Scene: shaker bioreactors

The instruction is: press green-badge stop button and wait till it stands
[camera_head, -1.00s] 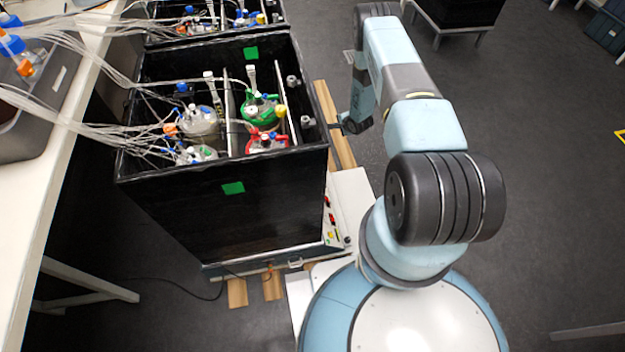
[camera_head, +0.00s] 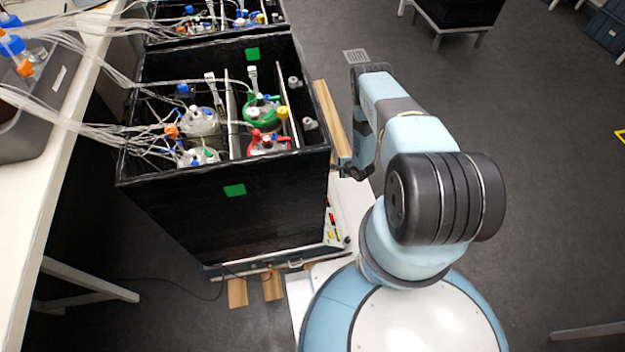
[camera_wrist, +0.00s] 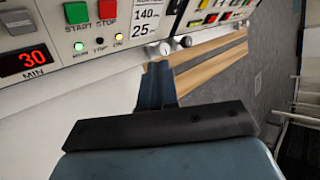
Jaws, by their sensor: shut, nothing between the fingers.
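In the wrist view the panel has a red STOP button (camera_wrist: 107,9) beside a green START button (camera_wrist: 76,13). Under them the green RUN lamp (camera_wrist: 80,47) and a yellow lamp (camera_wrist: 120,38) are lit; the STOP lamp looks dark. A red display (camera_wrist: 22,61) reads 30 MIN. My gripper (camera_wrist: 158,68) is shut and empty, in front of the panel, apart from the STOP button.
A second panel (camera_wrist: 225,12) with coloured buttons shows farther along, beside wooden slats (camera_wrist: 215,60). The box holds several bottles with tubing (camera_head: 80,125) running left to a bench (camera_head: 50,180). Open floor (camera_head: 560,200) lies to the right.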

